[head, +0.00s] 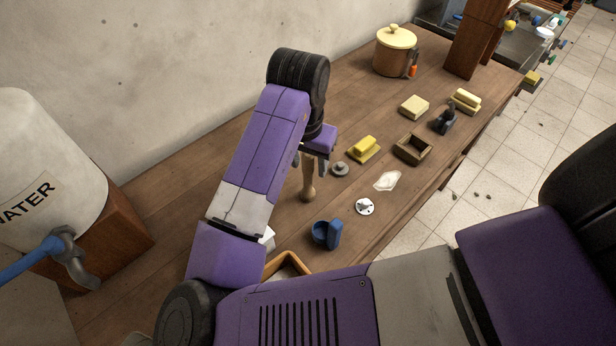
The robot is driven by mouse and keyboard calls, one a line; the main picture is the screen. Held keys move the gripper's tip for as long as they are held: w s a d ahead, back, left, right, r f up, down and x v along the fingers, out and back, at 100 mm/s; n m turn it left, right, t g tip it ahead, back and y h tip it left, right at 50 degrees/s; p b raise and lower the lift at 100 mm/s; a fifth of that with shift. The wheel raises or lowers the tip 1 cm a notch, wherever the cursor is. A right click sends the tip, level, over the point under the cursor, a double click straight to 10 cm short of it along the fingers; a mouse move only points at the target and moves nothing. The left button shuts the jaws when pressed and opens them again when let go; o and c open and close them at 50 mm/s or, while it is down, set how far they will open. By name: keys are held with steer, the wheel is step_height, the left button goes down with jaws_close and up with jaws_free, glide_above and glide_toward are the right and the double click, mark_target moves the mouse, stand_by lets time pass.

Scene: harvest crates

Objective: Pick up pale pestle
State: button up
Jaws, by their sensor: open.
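My gripper (310,159) points down over the pestle's upper part. One finger shows to the left of the shaft and purple gripper parts show to the right. The jaws are open. The pestle's top is hidden by the gripper, and I cannot tell whether a finger touches it.
Near the pestle are a small grey lidded piece (340,169), a yellow block on a base (364,150), a white disc (365,207) and a blue cup (326,235). A water tank (45,165) is left.

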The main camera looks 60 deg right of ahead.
steer(key=shift+f, duration=0.2)
jaws_close()
stand_by(1.3)
